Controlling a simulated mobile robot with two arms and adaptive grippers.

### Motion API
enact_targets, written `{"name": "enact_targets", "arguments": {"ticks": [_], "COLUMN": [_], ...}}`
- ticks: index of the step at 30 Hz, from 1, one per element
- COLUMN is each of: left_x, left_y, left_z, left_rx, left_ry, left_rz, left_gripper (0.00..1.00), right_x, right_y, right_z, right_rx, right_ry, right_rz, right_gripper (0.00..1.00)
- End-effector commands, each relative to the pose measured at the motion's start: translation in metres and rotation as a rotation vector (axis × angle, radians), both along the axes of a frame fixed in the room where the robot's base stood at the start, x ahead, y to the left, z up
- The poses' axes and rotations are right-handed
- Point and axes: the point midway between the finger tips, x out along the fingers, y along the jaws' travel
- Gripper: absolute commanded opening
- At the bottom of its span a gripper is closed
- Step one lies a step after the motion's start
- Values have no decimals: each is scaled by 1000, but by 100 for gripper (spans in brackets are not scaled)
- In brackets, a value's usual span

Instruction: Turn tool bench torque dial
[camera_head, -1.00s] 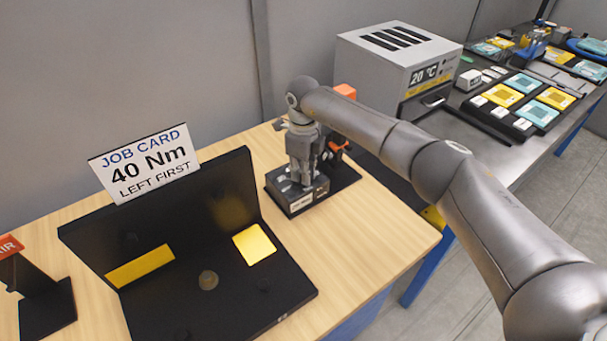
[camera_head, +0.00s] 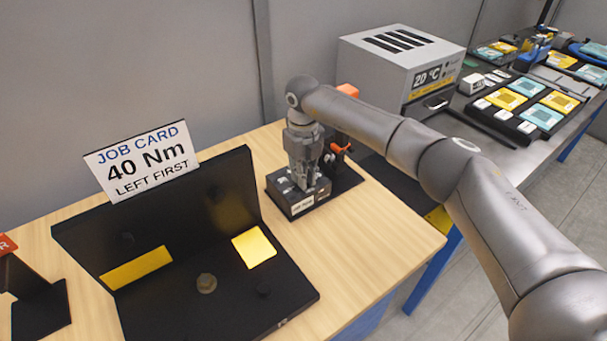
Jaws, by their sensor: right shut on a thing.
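My right gripper (camera_head: 308,180) points down over a small black box with a labelled front (camera_head: 299,200) at the back right of the wooden bench. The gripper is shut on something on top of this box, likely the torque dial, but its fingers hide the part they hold. A job card (camera_head: 142,162) reading "40 Nm, LEFT FIRST" stands behind a black open fixture (camera_head: 200,310). My left gripper is not in view.
An orange-handled item (camera_head: 340,148) stands behind the box. A grey oven (camera_head: 400,60) reading 20 °C and trays of coloured parts (camera_head: 525,100) sit on the right-hand bench. Bare wood (camera_head: 345,240) lies right of the fixture.

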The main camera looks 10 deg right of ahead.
Motion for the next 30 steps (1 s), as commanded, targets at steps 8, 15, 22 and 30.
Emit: {"name": "enact_targets", "arguments": {"ticks": [8, 15, 22, 30], "left_x": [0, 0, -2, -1], "left_y": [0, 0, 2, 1], "left_z": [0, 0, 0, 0], "left_rx": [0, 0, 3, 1], "left_ry": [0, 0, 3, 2], "left_rz": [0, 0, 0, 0], "left_gripper": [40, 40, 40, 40], "right_x": [1, 1, 1, 2], "right_y": [0, 0, 0, 0], "right_z": [3, 2, 1, 36], "right_rx": [0, 0, 0, 0], "right_ry": [-5, -3, -2, -6], "right_rz": [0, 0, 1, 2], "right_gripper": [0, 34, 34, 34]}}
